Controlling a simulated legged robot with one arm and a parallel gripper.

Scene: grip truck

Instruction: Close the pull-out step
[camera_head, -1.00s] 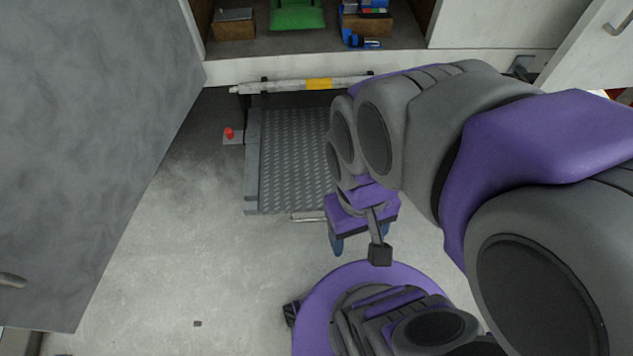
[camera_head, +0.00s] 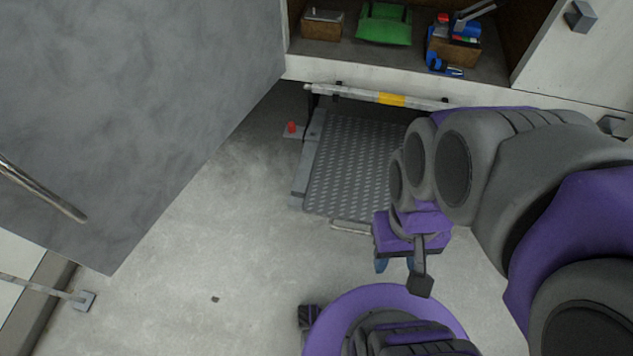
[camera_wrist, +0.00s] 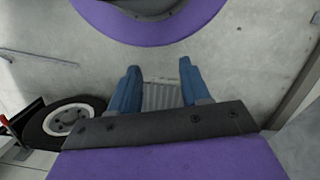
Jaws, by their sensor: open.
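The pull-out step (camera_head: 350,170) is a grey tread plate, extended below the truck's edge in the head view. A light bar-like handle (camera_head: 348,227) runs along its front edge, its right end close to my gripper in the picture. My gripper (camera_head: 395,265), purple with blue fingers, is at the step's front right, and my arm hides the step's right part. In the wrist view my gripper (camera_wrist: 159,67) is open, with its blue fingers apart. A ridged grey surface, apparently the step (camera_wrist: 161,97), shows between them. No contact with the handle can be made out.
A red knob (camera_head: 292,127) sits left of the step. A bar with a yellow band (camera_head: 392,99) spans above it. A large grey panel (camera_head: 120,110) fills the left. A wheel (camera_wrist: 68,120) shows in the wrist view. The floor (camera_head: 220,250) before the step is mostly clear.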

